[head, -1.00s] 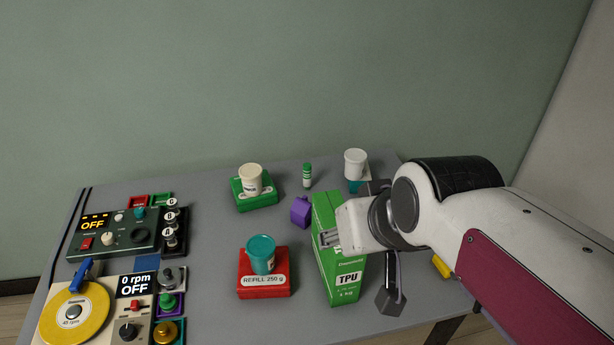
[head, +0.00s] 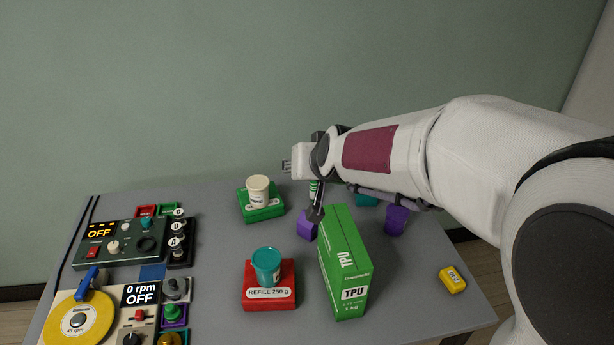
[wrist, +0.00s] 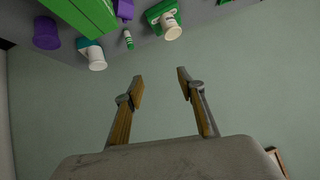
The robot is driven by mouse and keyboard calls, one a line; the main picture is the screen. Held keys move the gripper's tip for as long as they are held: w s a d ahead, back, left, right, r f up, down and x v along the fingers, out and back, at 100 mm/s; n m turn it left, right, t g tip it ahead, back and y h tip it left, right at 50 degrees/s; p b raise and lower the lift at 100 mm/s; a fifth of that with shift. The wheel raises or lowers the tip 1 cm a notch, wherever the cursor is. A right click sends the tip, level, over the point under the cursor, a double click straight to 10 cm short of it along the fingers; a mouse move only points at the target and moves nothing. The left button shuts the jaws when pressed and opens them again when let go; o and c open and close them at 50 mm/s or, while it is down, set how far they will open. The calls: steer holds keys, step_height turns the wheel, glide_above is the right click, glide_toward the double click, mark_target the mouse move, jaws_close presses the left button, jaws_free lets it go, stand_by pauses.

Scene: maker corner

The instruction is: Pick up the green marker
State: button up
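The green marker (head: 314,188) is a small upright green-and-white cylinder at the back of the table. In the head view my arm and gripper partly cover it. It also shows in the wrist view (wrist: 128,40), near the top and left of centre, beside a purple block. My gripper (wrist: 160,76) is open and empty, with its two fingers apart and the wall between them. The marker lies outside the fingers, beyond the left fingertip in the wrist view.
A tall green TPU box (head: 344,262) and a purple block (head: 306,226) stand near the marker. A cream cup (head: 258,190) sits on a green box (head: 262,214) to the left. A white cup (wrist: 94,58) stands on the other side. A teal cup (head: 267,266) is in front.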

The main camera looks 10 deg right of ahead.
steer(key=w+d+f+m+t+h, duration=0.2)
steer(key=w+f+t+h, duration=0.15)
steer(key=w+f, duration=1.35)
steer(key=m+h, duration=0.2)
steer(key=h, duration=0.2)
glide_toward(314, 190)
step_height(314, 190, up, 3)
steer(key=w, duration=0.2)
steer(key=shift+d+r, duration=0.1)
steer(key=shift+d, duration=0.1)
steer(key=shift+w, duration=0.1)
steer(key=shift+w+d+f+n, duration=0.15)
steer(key=shift+w+d+f, duration=0.1)
steer(key=shift+w, duration=0.3)
steer(key=shift+w+d+f+n, duration=0.15)
steer(key=shift+w+d, duration=0.1)
steer(key=shift+w, duration=0.3)
steer(key=shift+x, duration=2.6)
steer(key=shift+s+d+f, duration=0.1)
steer(key=shift+f, duration=0.05)
